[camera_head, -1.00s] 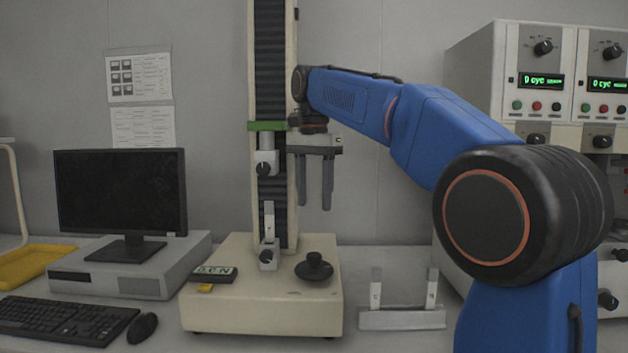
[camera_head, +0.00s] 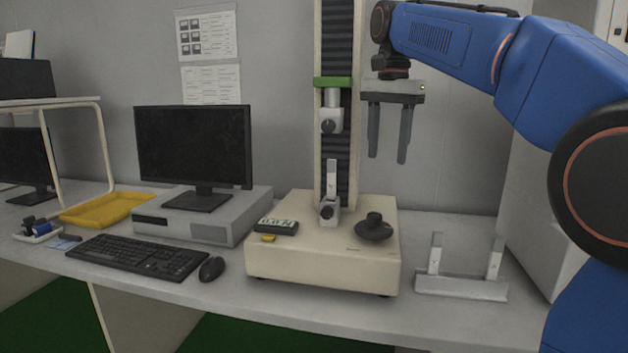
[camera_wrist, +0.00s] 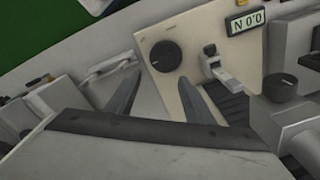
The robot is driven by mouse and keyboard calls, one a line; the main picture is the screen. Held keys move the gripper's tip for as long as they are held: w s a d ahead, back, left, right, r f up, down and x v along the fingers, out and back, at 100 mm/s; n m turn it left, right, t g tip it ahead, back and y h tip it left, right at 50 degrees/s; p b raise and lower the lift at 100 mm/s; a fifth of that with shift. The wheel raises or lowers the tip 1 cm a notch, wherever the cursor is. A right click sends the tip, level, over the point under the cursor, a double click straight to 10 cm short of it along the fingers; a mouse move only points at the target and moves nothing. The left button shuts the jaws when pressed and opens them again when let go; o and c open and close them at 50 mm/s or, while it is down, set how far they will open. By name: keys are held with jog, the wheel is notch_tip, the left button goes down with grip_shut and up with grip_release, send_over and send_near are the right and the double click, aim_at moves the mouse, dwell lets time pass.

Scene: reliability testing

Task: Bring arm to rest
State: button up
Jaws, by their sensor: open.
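My gripper (camera_head: 388,160) hangs from my blue arm with its two grey fingers pointing down, apart and empty. It is in the air to the right of the column of the cream testing machine (camera_head: 325,262), above the black knob (camera_head: 374,228) on its base. In the wrist view my open gripper (camera_wrist: 165,95) has its fingers spread over the machine's base, with the black knob (camera_wrist: 166,56) showing between and beyond them. Nothing is between the fingers.
A grey bracket stand (camera_head: 462,287) with two uprights sits right of the machine. A monitor (camera_head: 194,146), keyboard (camera_head: 138,256), mouse (camera_head: 211,268) and yellow tray (camera_head: 104,209) are at the left. The machine's column (camera_head: 338,60) stands close beside my gripper.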

jog(key=s+d+f+n+t, duration=0.1)
jog(key=s+d+f+n, duration=0.1)
jog(key=s+f, duration=0.7)
jog(key=s+d+f+n+t, duration=0.2)
jog(key=s+f+n, duration=0.2)
jog(key=s+f, duration=0.6)
jog(key=s+d+f+n+t, duration=0.1)
jog(key=s+d+f+n, duration=0.1)
jog(key=s+f, duration=0.8)
notch_tip(320, 180, down, 6)
jog(key=shift+d+r+n, duration=0.1)
jog(key=shift+d+n, duration=0.2)
jog(key=shift+n, duration=0.5)
jog(key=shift+c, duration=0.3)
